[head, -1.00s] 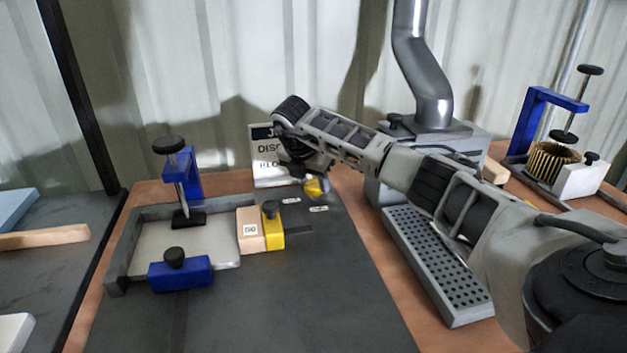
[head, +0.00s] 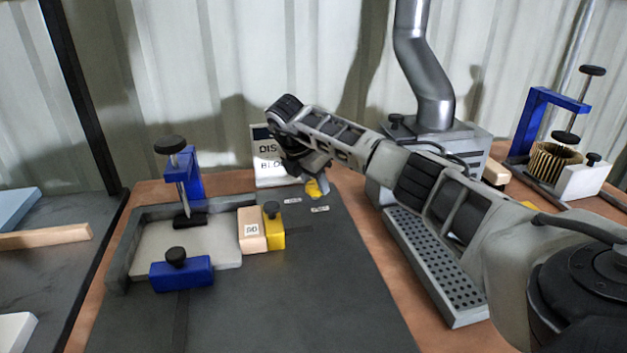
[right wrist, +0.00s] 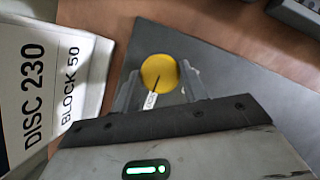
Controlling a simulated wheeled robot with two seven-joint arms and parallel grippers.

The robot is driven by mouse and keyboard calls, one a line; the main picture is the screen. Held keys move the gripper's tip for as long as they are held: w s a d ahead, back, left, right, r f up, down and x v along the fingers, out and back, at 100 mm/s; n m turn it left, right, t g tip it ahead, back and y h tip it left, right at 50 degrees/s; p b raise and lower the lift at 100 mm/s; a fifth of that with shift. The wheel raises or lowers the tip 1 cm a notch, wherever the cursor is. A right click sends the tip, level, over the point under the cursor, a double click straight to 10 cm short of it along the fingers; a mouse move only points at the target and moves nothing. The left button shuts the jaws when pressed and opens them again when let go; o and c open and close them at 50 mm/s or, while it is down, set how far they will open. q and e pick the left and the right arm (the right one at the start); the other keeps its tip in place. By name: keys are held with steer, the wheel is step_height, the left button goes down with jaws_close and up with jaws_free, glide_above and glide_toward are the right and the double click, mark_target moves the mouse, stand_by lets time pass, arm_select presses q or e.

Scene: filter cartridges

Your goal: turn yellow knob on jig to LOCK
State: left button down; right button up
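The yellow knob (right wrist: 160,72) is round with a dark pointer line on its face. In the right wrist view the line points down and slightly left, towards a small white label (right wrist: 151,101) too small to read. My right gripper (right wrist: 159,84) has one finger on each side of the knob and looks shut on it. In the head view the knob (head: 317,187) is partly hidden by my right gripper (head: 312,180). The jig (head: 120,262) has two small white labels (head: 292,201) near the knob. My left gripper is not in view.
A white sign (head: 268,165) reading DISC 230, BLOCK 50 stands behind the knob. Blue clamps (head: 182,272), a wooden block (head: 250,240) and a yellow block (head: 274,236) sit at left. A perforated grey tray (head: 440,270) lies under my right arm.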

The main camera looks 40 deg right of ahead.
steer(key=o, duration=0.4)
steer(key=shift+r, duration=0.1)
steer(key=shift+o, duration=0.2)
steer(key=shift+r, duration=0.1)
steer(key=p+v, duration=0.1)
steer(key=v, duration=1.4)
steer(key=shift+a+r, duration=0.2)
steer(key=shift+r, duration=0.1)
